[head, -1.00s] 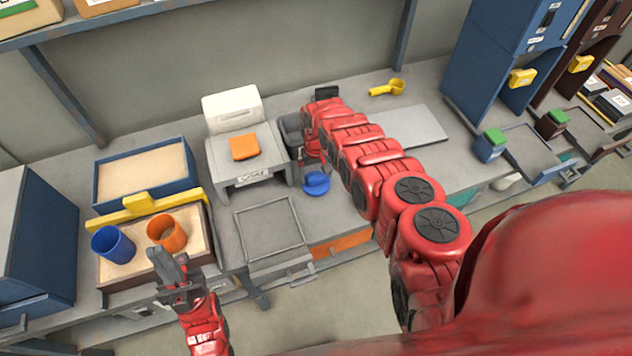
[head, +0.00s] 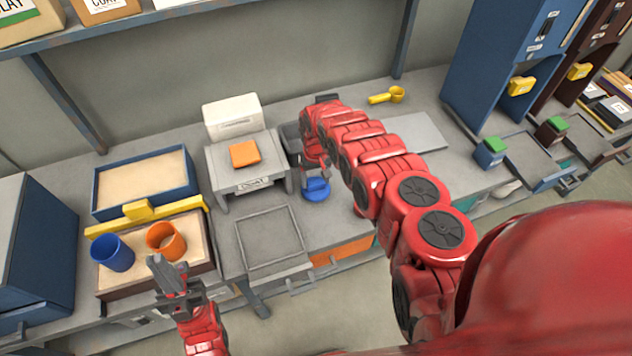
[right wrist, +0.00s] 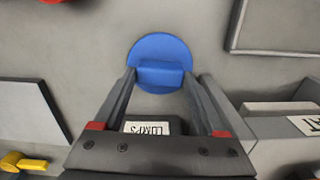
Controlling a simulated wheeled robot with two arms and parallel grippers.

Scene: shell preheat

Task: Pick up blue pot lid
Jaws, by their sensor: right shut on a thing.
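I cannot tell whether the lid is clear of the surface. My left gripper (head: 166,274) is in front of the sand tray, away from the lid; its finger gap is unclear.
A grey stand with an orange square block (head: 244,154) is left of the lid, with an empty framed tray (head: 270,238) in front. Blue (head: 112,253) and orange (head: 166,241) cups stand in the sand tray. A yellow scoop (head: 387,96) lies at the back.

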